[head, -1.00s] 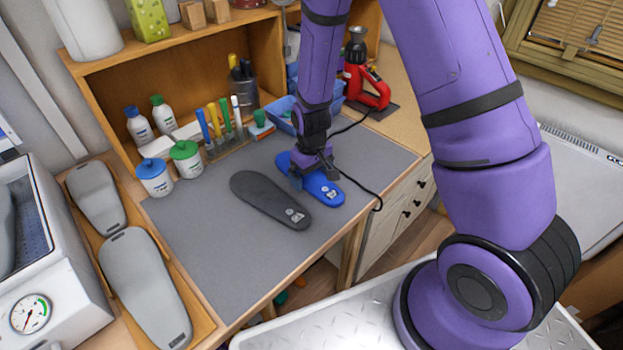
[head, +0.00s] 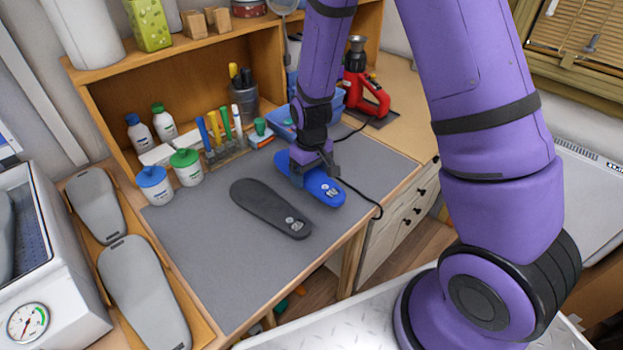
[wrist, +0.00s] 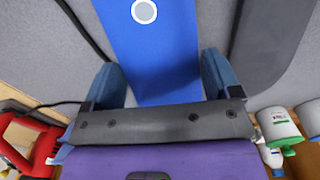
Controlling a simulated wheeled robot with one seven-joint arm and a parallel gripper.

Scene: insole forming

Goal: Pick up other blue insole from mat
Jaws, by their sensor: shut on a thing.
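The blue insole (head: 326,190) is at the right part of the grey mat in the head view, with a pale round mark on it. My gripper (head: 311,176) is over its middle, pointing down, with the fingers closed across its width. In the wrist view the blue insole (wrist: 165,48) runs between the two blue-grey fingers of my gripper (wrist: 160,80). The part under the gripper is hidden. Whether the insole is clear of the mat is hard to tell. A dark grey insole (head: 268,207) lies on the mat (head: 205,255) just left of it.
White bottles and jars (head: 186,166) and a tool rack (head: 224,140) stand at the back. A blue bin (head: 284,121) is behind the gripper, and a red heat tool (head: 368,92) is back right. A black cable (head: 365,200) hangs at the mat's right edge. The mat's front left is clear.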

